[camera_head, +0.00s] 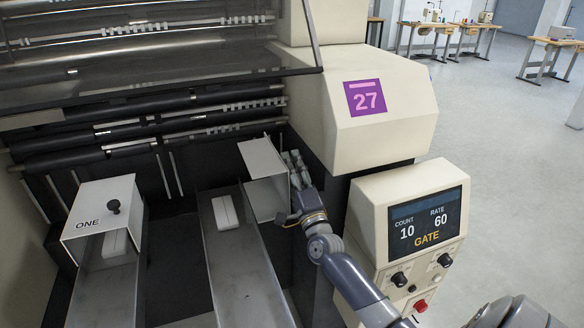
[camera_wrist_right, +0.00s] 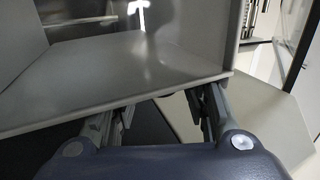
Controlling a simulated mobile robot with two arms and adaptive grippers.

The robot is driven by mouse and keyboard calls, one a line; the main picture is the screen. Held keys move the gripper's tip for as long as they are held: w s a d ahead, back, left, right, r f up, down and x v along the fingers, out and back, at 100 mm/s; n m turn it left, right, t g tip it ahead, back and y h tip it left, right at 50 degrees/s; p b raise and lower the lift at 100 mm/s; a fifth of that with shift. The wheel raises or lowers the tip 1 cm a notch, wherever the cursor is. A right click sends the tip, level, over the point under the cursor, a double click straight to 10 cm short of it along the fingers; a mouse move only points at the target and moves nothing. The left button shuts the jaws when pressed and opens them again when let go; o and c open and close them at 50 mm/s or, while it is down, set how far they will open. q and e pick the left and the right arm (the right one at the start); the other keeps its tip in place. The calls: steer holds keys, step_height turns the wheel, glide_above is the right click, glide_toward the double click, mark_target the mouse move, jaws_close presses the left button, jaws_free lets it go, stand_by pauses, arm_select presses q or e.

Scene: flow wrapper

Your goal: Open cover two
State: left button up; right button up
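Cover two (camera_head: 262,158) is a pale box-like cover by the middle channel (camera_head: 240,262). It stands tilted up toward the channel's right side, and its hollow side shows. No label or knob on it is visible. My right gripper (camera_head: 294,166) is at the cover's right side. In the right wrist view, the fingers (camera_wrist_right: 158,112) are apart with nothing seen between them, and the cover's grey panel (camera_wrist_right: 110,80) lies just beyond them. I cannot tell whether they touch it. My left gripper is not in view.
Cover one (camera_head: 100,208), with a black knob, sits over the left channel. White blocks lie in the middle channel (camera_head: 225,212) and under cover one (camera_head: 115,243). The machine housing (camera_head: 375,130) and control panel (camera_head: 428,225), reading GATE, stand close to my right arm.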

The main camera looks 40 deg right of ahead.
steer(key=shift+d, duration=0.1)
steer(key=v, duration=1.2)
